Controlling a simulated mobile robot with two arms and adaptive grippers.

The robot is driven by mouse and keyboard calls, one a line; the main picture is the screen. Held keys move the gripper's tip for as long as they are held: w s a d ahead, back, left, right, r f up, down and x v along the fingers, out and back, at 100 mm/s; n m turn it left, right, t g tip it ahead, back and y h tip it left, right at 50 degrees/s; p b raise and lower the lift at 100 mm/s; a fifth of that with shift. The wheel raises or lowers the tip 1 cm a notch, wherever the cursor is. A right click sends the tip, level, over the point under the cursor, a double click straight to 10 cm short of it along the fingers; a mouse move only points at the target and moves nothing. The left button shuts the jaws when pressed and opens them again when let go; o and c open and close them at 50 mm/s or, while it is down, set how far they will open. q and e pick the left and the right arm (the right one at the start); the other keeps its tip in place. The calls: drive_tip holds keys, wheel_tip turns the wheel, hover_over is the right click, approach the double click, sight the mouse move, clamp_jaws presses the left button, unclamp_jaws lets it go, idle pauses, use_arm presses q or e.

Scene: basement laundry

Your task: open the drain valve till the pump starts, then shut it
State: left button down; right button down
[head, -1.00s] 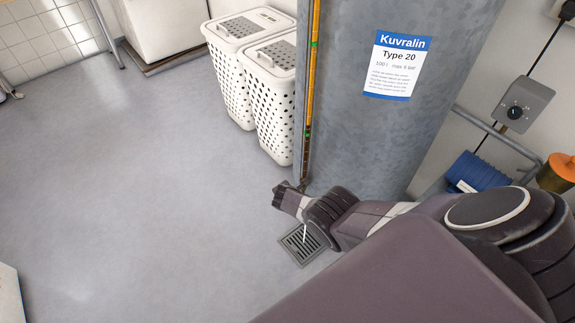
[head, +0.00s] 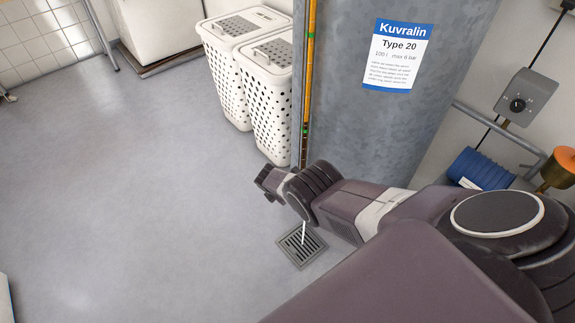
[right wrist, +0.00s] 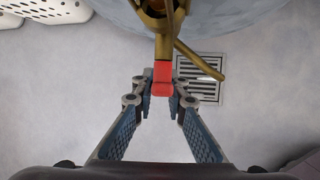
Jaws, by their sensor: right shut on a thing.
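The drain valve shows in the right wrist view as a brass body (right wrist: 160,18) with a red lever (right wrist: 162,78) and a brass spout (right wrist: 200,60) slanting toward the floor drain (right wrist: 200,78). My right gripper (right wrist: 162,88) is shut on the red lever, one finger on each side. A thin white water stream (head: 304,232) falls at the floor drain (head: 302,247) in the head view. There my right arm hides the valve. The grey tank (head: 372,135) stands behind the arm. My left gripper is not in view.
A yellow gauge tube (head: 310,70) with green marks runs down the tank. A blue ribbed unit (head: 480,167) and a grey dial box (head: 525,97) are at right. Two white hampers (head: 268,110) stand left of the tank. The floor at left is clear.

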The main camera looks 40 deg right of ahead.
drive_tip(key=shift+a, duration=0.1)
idle(0.3)
drive_tip(key=c, duration=1.9)
unclamp_jaws()
drive_tip(key=shift+c, duration=0.2)
